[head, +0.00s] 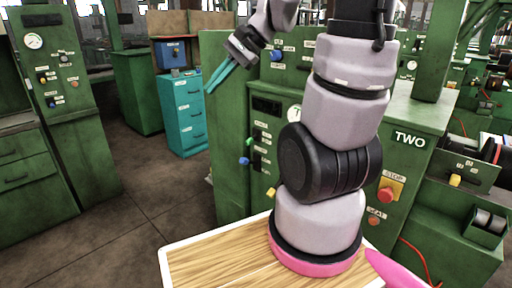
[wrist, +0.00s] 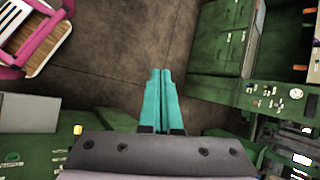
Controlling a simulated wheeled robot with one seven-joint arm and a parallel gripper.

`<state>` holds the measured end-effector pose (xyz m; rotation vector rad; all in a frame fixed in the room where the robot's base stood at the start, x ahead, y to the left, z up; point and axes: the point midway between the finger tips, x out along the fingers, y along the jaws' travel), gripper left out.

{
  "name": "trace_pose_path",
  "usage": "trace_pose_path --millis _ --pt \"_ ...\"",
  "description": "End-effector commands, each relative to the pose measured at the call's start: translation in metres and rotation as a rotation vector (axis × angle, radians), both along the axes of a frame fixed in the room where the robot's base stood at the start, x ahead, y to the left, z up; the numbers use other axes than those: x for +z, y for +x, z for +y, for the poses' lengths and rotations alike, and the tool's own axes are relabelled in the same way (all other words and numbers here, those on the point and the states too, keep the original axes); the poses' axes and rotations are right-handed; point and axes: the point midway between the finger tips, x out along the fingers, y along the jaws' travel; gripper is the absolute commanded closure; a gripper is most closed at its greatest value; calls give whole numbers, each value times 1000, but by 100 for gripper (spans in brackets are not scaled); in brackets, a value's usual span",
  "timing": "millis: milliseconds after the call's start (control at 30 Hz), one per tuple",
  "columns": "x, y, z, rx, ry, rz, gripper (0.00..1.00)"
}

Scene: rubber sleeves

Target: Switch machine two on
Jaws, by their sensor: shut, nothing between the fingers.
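Machine two is a green cabinet lettered TWO (head: 410,138), standing right of centre in the head view. A red stop button (head: 386,194) on a yellow plate is on its front, with a smaller red button (head: 375,219) below. On the left of its front are a green knob (head: 249,142), a blue knob (head: 244,161) and a yellow knob (head: 271,192). My arm hides the middle of the front and part of a gauge. My gripper (head: 212,88) is shut and empty, its teal fingers apart from the controls. The fingers also show together in the wrist view (wrist: 161,72).
A teal drawer cabinet (head: 184,112) stands on the floor behind, at left. Another green machine with a gauge (head: 55,80) is at far left. Open brown floor (head: 135,180) lies between. More machinery with a yellow knob (head: 455,180) crowds the right.

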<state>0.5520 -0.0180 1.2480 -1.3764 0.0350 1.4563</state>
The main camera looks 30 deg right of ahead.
Motion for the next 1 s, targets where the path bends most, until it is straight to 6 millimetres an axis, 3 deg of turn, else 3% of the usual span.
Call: trace_pose_path --millis 167,267,367,500,633,800,1000 --pt "-40 59 -13 -224 279 156 100" --pt "-68 93 -31 -376 414 207 100" --pt "-102 125 -60 -545 528 237 100" --pt "-164 159 -114 -804 642 246 100" --pt "-228 171 -172 -1046 691 221 100" --pt "-296 162 -236 -1289 685 167 100" --pt "-332 148 -273 -1420 658 122 100"
